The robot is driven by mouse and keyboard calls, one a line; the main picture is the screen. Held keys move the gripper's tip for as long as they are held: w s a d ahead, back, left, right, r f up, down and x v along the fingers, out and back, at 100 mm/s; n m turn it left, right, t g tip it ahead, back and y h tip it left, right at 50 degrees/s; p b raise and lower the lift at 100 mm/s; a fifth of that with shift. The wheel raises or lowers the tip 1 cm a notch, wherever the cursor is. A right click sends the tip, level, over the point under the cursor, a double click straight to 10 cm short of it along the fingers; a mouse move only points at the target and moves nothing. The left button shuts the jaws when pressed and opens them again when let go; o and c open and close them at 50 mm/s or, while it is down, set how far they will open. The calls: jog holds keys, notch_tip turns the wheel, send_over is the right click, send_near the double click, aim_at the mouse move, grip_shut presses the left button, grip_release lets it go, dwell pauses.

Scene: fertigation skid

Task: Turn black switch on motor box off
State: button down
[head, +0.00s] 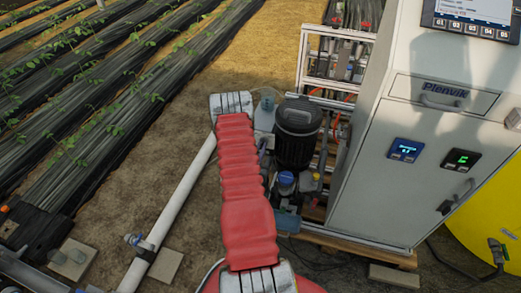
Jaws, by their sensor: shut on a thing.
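My arm, in a red ribbed sleeve, reaches up the middle of the head view. My gripper is not in view; I cannot see its fingers or what is between them. A black motor-like cylinder (297,132) stands upright just right of my arm, above a blue-topped pump part (285,181). I cannot make out a motor box with a black switch; my sleeve covers part of this area. A small dark handle or knob (445,207) sits on the grey cabinet's door, too small to identify.
The grey cabinet (385,165) with displays fills the right side, on a wooden pallet. A white pipe (180,200) runs along the ground left of my arm. Open soil and plant rows lie farther left.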

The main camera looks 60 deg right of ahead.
jog(key=c, duration=1.8)
grip_release()
jog(key=shift+c, duration=0.2)
jog(key=s+a, duration=0.2)
jog(key=a, duration=1.1)
jog(key=shift+a, duration=0.3)
jog(key=shift+s+f, duration=0.1)
jog(key=shift+f, duration=0.1)
